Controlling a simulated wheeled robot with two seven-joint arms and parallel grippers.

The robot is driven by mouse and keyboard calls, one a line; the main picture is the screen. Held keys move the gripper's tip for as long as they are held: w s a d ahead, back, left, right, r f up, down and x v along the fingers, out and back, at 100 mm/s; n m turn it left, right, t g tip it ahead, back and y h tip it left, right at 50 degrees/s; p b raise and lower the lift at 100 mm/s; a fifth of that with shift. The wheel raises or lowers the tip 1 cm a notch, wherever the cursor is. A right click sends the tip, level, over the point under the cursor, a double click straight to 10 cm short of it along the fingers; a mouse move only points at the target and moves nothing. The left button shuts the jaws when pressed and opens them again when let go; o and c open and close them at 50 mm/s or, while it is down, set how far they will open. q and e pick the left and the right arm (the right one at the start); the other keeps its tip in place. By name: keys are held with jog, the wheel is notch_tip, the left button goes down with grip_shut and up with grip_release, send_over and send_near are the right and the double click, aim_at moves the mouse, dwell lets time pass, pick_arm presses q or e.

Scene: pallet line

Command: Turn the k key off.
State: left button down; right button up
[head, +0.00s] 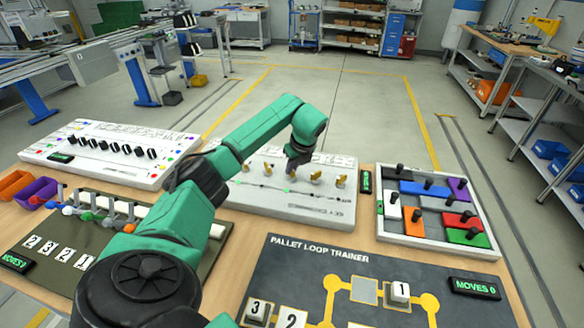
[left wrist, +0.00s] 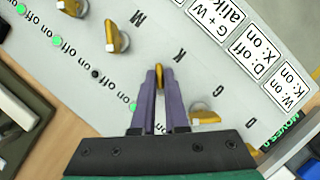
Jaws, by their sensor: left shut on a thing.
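The white key panel (head: 318,212) stands at the back middle of the table in the head view, with a row of yellow keys. In the left wrist view, the k key (left wrist: 159,75) is upright between the two purple fingers of my left gripper (left wrist: 159,80), which is shut on it. The letter K is printed beside this key. A lamp (left wrist: 133,106) in line with it is green, among on and off labels. The gripper also shows in the head view (head: 292,168), where it hides the k key. My right gripper is in neither view.
Neighbouring keys stand close by: the M key (left wrist: 116,38) and the G key (left wrist: 205,117). A tray of coloured blocks (head: 385,236) is right of the panel, a white board with black knobs (head: 80,160) is left. The pallet loop trainer (head: 300,268) lies in front.

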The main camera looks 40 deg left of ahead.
pick_arm(q)
jog(key=shift+r, duration=0.1)
jog(key=c, duration=0.9)
grip_release()
jog(key=shift+c, duration=0.2)
jog(key=v, duration=1.4)
jog(key=shift+r+b, duration=0.2)
jog(key=shift+b, duration=0.2)
jog(key=shift+d, duration=0.15)
